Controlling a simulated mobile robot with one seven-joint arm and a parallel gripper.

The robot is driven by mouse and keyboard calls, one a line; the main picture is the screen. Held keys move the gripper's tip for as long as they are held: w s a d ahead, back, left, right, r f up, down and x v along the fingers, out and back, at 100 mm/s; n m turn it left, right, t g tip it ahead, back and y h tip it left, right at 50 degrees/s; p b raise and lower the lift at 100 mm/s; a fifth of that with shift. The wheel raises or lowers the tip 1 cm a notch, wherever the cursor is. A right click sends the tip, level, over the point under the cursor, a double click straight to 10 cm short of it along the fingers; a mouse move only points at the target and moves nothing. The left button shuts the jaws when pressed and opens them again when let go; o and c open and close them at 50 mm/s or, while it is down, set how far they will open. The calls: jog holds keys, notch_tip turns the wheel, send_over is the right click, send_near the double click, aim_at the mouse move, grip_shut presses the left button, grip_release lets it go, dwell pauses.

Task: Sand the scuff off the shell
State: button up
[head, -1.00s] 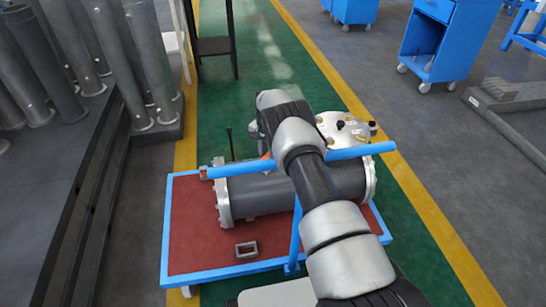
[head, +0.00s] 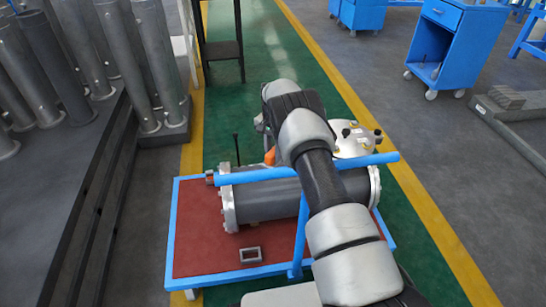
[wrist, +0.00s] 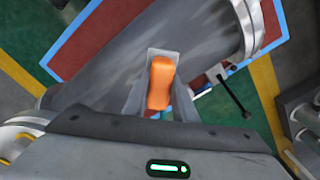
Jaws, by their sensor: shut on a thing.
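The shell (head: 265,199) is a dark grey cylinder with bright bolted flanges at its ends, lying on its side on a red-topped blue cart. It fills the upper middle of the wrist view (wrist: 205,40), where paler smudges show on its grey surface; I cannot tell which is the scuff. My gripper (wrist: 160,95) is shut on an orange sanding block (wrist: 160,82) with a grey pad at its far end. The block is over the shell's side; whether the pad touches it I cannot tell. In the head view my arm hides most of the gripper, and a bit of orange (head: 270,157) shows.
The cart (head: 195,235) has a blue rail (head: 255,174) across it above the shell. A small metal frame (head: 250,255) lies on the red top. A silver domed part (head: 357,141) stands behind. Grey pipes (head: 85,50) stand at left, and a blue trolley (head: 440,50) stands at right.

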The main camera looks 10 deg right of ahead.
jog(key=shift+r, duration=0.15)
jog(key=shift+r+p, duration=0.3)
jog(key=shift+r, duration=1.15)
